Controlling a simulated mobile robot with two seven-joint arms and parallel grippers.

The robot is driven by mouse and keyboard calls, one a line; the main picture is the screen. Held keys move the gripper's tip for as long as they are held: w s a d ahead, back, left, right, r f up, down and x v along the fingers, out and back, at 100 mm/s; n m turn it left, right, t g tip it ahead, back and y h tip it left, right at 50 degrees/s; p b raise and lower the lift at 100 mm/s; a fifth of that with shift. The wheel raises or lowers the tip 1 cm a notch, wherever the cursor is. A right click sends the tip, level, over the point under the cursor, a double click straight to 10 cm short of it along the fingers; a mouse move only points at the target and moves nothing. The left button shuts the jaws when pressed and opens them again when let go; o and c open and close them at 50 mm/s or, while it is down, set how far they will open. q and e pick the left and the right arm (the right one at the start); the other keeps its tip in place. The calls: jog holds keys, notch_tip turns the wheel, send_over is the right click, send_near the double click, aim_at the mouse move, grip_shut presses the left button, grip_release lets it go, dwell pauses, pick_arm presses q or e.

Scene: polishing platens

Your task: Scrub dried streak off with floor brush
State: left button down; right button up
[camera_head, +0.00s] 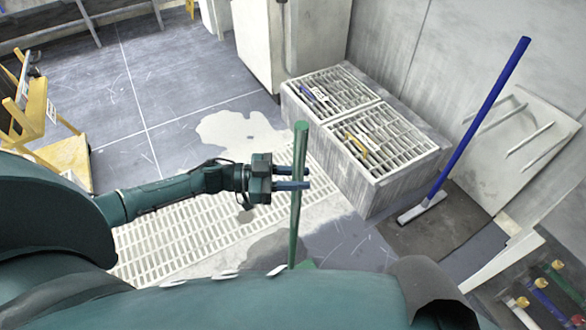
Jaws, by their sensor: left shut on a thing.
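My left gripper (295,178) reaches in from the left and is shut on the upright green handle (300,145) of a floor brush. The lower end of the handle goes down to the floor, where a bit of green brush head (304,265) shows; my own body hides most of it. A dark grey patch (275,250) lies on the floor just left of the handle's foot. A pale patch (235,132) lies on the floor farther back. I cannot tell which mark is the dried streak. My right gripper is not in view.
A white floor grate (190,235) runs under my left arm. A low grey box with slatted tops (400,145) stands to the right. A blue-handled floor tool (480,115) leans beyond it on a dark mat (440,232). A yellow stand (30,110) is at left. Open floor lies behind.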

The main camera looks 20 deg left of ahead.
pick_arm(q)
jog(key=shift+s+d, duration=0.55)
jog(key=shift+d, duration=0.2)
jog(key=shift+s+d+p, duration=0.1)
jog(key=shift+p, duration=0.25)
jog(key=shift+s+d+r+p, duration=0.1)
jog(key=shift+s+d+p, duration=0.95)
jog(key=shift+d, duration=0.2)
